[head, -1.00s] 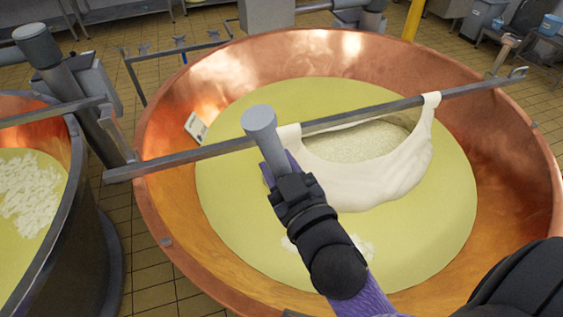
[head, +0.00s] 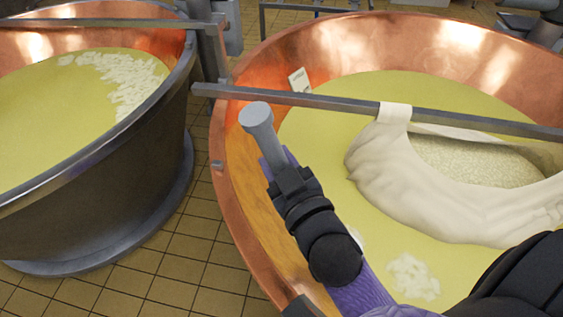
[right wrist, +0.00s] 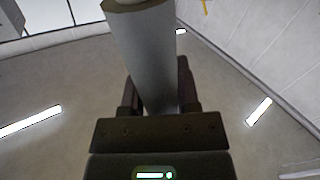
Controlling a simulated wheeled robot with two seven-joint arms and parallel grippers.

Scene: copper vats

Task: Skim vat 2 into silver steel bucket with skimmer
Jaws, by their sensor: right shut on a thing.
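My right gripper (head: 283,170) is shut around a grey cylindrical handle (head: 258,122), seemingly the skimmer's, and holds it tilted over the left rim of the right copper vat (head: 240,190). The right wrist view shows the handle (right wrist: 145,50) between the fingers of the gripper (right wrist: 157,85). The skimmer's head is not visible. The right vat holds yellow liquid with a small white curd patch (head: 412,277). The left vat (head: 95,190) holds yellow liquid with white floating curds (head: 125,85). I cannot read which is vat 2. No silver bucket and no left gripper show.
A metal bar (head: 300,98) lies across the right vat, with a white cloth (head: 400,180) of curd hanging from it. A small white card (head: 299,80) is on that vat's inner wall. Tiled floor (head: 180,250) is free between the vats.

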